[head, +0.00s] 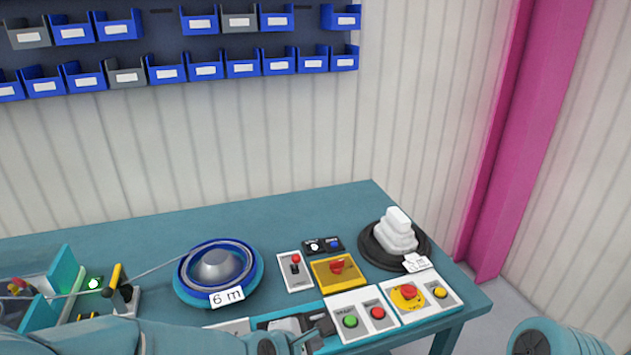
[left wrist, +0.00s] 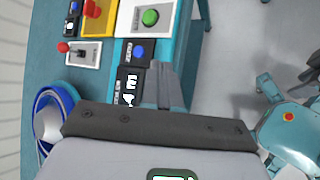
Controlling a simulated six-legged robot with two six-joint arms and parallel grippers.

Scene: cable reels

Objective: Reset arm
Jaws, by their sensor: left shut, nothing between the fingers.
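My left arm comes in along the bottom left of the head view. My left gripper (head: 318,328) is shut and empty at the front edge of the bench, by the box with the green and red buttons (head: 362,315). My right gripper is not clearly seen in either view.
Blue bins (head: 205,68) hang behind.

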